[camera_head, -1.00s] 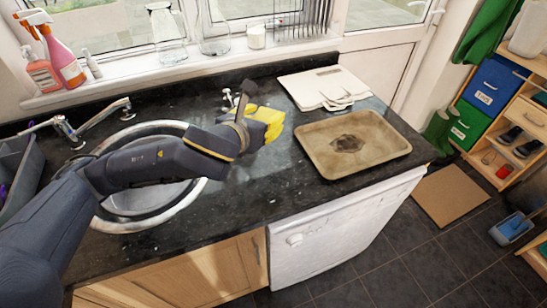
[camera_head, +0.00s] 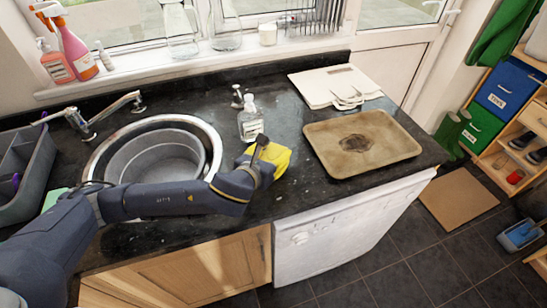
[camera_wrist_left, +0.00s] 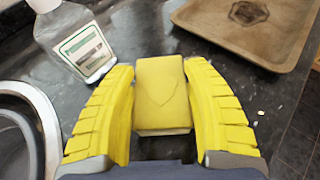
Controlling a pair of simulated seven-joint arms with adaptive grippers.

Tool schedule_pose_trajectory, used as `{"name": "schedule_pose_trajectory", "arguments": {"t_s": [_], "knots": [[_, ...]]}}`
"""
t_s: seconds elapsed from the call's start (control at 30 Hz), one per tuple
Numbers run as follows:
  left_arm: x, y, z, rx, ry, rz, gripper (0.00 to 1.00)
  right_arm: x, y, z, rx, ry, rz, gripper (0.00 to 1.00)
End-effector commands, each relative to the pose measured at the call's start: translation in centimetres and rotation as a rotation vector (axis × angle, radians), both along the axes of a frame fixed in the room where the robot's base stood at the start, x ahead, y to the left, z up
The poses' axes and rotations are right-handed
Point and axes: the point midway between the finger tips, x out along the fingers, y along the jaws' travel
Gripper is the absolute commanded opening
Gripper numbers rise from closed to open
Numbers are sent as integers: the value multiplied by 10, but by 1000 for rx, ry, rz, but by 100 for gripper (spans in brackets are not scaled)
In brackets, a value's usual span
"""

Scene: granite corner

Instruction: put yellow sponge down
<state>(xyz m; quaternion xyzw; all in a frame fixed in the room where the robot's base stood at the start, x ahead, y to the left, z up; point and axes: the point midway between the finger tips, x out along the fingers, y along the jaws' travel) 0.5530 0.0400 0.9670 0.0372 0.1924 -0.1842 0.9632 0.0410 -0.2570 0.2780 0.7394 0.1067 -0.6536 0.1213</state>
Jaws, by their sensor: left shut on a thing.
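The yellow sponge (camera_wrist_left: 160,90) sits between the yellow padded fingers of my left gripper (camera_head: 268,157) in the left wrist view. The gripper is shut on it. The left wrist view shows the dark worktop (camera_wrist_left: 285,100) beyond the fingers. Whether the sponge touches the worktop is hard to tell. In the head view the gripper is low over the counter, between the sink and the brown tray. Sponge and fingers are hard to separate there. My right gripper is not in view.
A clear bottle (camera_head: 250,118) stands just behind the gripper. The round sink (camera_head: 213,140) is to the left and the brown tray (camera_head: 315,138) to the right. White boards (camera_head: 318,85) lie behind the tray. Bare counter (camera_head: 290,195) lies in front, up to the edge.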

Motion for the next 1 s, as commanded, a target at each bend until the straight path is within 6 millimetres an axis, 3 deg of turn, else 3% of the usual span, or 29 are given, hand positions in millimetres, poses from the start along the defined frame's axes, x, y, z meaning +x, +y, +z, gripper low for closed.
{"name": "schedule_pose_trajectory", "arguments": {"t_s": [0.2, 0.67, 0.7, 0.87, 1.0], "knots": [[0, 0, -18, 1, 0, 1, 30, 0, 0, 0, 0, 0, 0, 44], [0, 0, -22, 0, 0, -1, 30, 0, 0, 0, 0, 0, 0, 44], [0, 0, -22, 0, 0, -1, 54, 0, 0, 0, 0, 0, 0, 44], [0, 0, -21, 0, 0, -1, 72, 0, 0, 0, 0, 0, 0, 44], [0, 0, -21, 0, 0, -1, 72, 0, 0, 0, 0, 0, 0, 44]]}}
